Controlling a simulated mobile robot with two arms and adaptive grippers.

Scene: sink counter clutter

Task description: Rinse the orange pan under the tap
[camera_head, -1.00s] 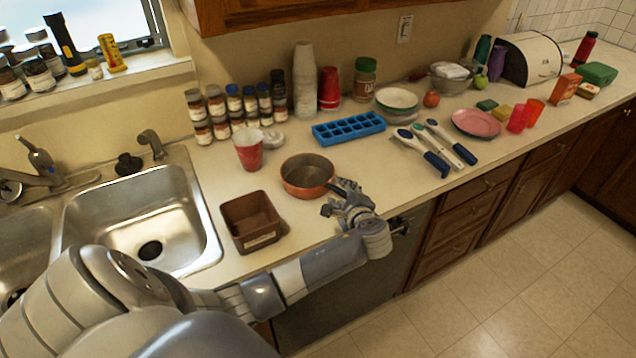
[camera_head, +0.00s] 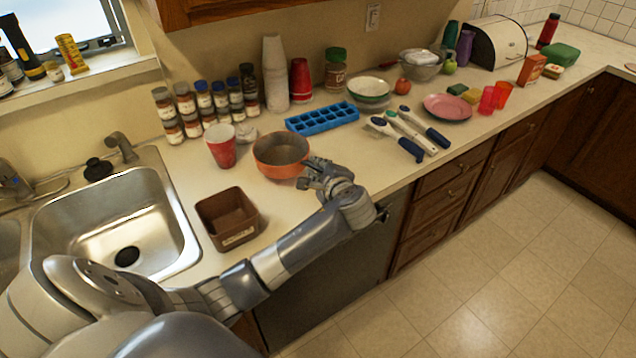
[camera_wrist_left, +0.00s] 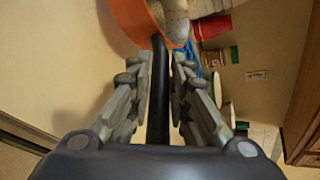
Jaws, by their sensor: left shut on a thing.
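The orange pan (camera_head: 281,168) is at the middle left of the counter in the head view, right of the brown square container. My left gripper (camera_head: 316,176) is at its right side. In the left wrist view the pan's orange side (camera_wrist_left: 133,18) is at the top, and its black handle (camera_wrist_left: 160,85) runs between the fingers of my left gripper (camera_wrist_left: 160,72), which is shut on the handle. Whether the pan's base touches the counter is hard to tell. The sink basin (camera_head: 95,225) is at the left, with a tap (camera_head: 12,182) at the left edge. My right gripper is not in view.
The brown container (camera_head: 228,218) stands between the pan and the sink. A red cup (camera_head: 221,146) stands just left of the pan. Behind are a blue ice tray (camera_head: 322,117) and several spice jars (camera_head: 205,106).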

